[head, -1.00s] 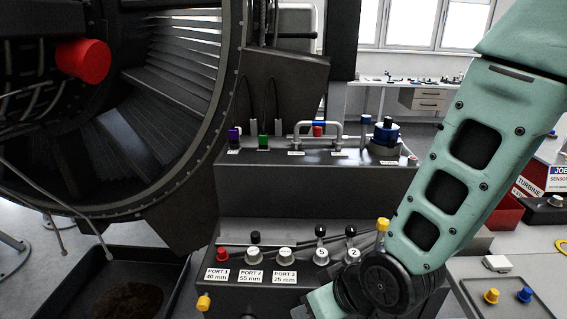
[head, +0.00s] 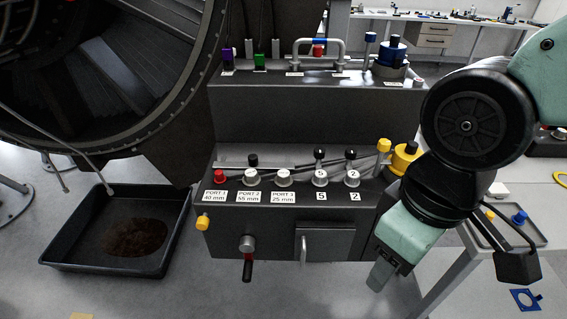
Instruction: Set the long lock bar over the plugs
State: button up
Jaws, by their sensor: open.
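The plugs sit in a row on the front ledge of the dark bay unit: a red plug (head: 219,177) at port 1, a white plug (head: 251,176) at port 2 and a white plug (head: 284,177) at port 3. A long thin grey bar (head: 290,165), which looks like the lock bar, lies behind them; a black knob (head: 253,160) stands near its left part. A yellow-topped post (head: 384,146) stands at the ledge's right end. My gripper (head: 380,276) hangs empty and open, right of the unit's front face and below the plugs; its fingers are only partly visible.
Two black-knobbed levers (head: 320,170) stand right of the plugs. A black drip tray (head: 62,258) lies at left, a side table (head: 448,277) at right.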

aim_at(253, 162)
jog(key=i+j+u, duration=0.1)
jog(key=i+u, duration=0.6)
jog(key=i, duration=0.1)
